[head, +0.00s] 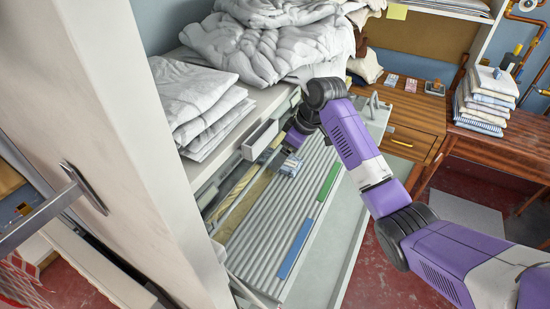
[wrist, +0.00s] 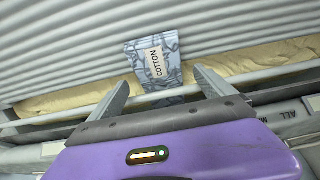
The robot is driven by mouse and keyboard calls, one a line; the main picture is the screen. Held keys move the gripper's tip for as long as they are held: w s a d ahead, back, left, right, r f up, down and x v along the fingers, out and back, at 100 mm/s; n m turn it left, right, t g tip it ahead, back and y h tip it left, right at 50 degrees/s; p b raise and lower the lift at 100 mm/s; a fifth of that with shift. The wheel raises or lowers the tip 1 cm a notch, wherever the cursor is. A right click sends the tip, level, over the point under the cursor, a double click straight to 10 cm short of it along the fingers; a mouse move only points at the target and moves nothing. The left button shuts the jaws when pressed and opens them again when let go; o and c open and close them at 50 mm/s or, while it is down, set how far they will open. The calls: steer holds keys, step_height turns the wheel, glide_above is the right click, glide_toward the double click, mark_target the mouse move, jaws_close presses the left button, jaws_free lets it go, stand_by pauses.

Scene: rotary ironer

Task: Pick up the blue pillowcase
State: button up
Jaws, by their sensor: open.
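The blue pillowcase (wrist: 171,44) is a small blue patterned cloth with a pale label reading COTTON, in the wrist view. It lies across a pale bar, between the grey ribbed surface and the yellowish padding. In the head view the blue pillowcase (head: 291,167) shows small on the ironer near its left side. My gripper (wrist: 161,82) is open, with one finger on each side of the cloth's near part and nothing visibly gripped. In the head view my gripper (head: 294,141) is at the cloth's far end, partly hidden by my wrist.
The ironer's ribbed bed (head: 265,220) carries a blue strip (head: 295,248) and a green strip (head: 328,182). White linens (head: 265,45) lie heaped on the shelf above. A folded stack (head: 483,100) sits on the right wooden table. A pale post (head: 125,130) stands at left.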

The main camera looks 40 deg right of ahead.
steer(key=shift+x, duration=1)
steer(key=c, duration=1.5)
steer(key=shift+o, duration=0.2)
steer(key=shift+r, duration=0.15)
